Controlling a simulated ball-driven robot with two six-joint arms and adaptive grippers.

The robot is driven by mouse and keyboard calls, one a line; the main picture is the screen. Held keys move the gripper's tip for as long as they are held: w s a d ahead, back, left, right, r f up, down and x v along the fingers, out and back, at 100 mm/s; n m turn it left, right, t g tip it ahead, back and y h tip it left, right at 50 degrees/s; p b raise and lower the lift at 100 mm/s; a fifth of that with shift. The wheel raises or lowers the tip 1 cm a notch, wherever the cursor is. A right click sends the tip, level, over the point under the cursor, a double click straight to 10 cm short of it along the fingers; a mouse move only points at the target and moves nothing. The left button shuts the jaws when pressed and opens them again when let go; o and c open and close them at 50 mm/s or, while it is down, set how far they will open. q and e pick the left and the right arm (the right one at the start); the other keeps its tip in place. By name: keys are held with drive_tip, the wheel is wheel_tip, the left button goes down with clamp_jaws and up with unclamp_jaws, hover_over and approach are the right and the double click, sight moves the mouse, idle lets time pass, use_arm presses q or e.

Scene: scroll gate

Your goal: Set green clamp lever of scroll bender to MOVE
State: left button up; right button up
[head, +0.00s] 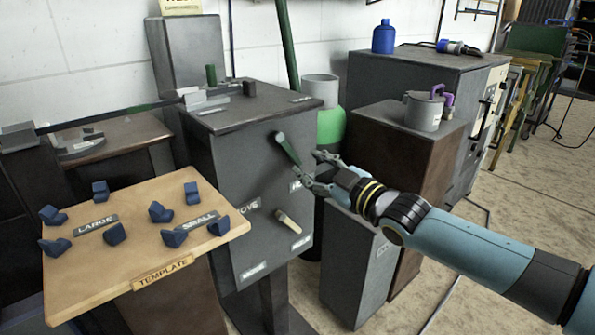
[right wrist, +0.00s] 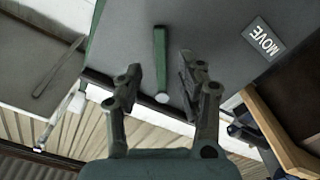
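The scroll bender is a dark grey cabinet (head: 235,160) in the head view. Its green clamp lever (head: 287,149) sits on the front face and slants down to the right, toward a partly readable label (head: 297,186). The MOVE label (head: 248,207) is lower left of the lever. My right gripper (head: 314,172) is at the lever's lower end. In the right wrist view, the green lever (right wrist: 160,55) shows between the two spread fingers of the right gripper (right wrist: 158,76), with visible gaps on both sides. The MOVE label (right wrist: 263,39) is at upper right there. My left gripper is not in view.
A second lever with a pale handle (head: 287,220) is lower on the same face. A wooden template board (head: 70,285) with several blue blocks stands at left. A grey pedestal (head: 355,265) and a brown cabinet with a pot (head: 423,112) stand close by at right.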

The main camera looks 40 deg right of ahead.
sight(295, 157)
drive_tip(key=w, duration=0.3)
drive_tip(key=shift+w+b, duration=0.35)
drive_tip(key=shift+b, duration=0.05)
drive_tip(key=shift+w+a+f, duration=0.1)
drive_tip(key=shift+w+a, duration=0.05)
drive_tip(key=shift+w, duration=0.35)
clamp_jaws()
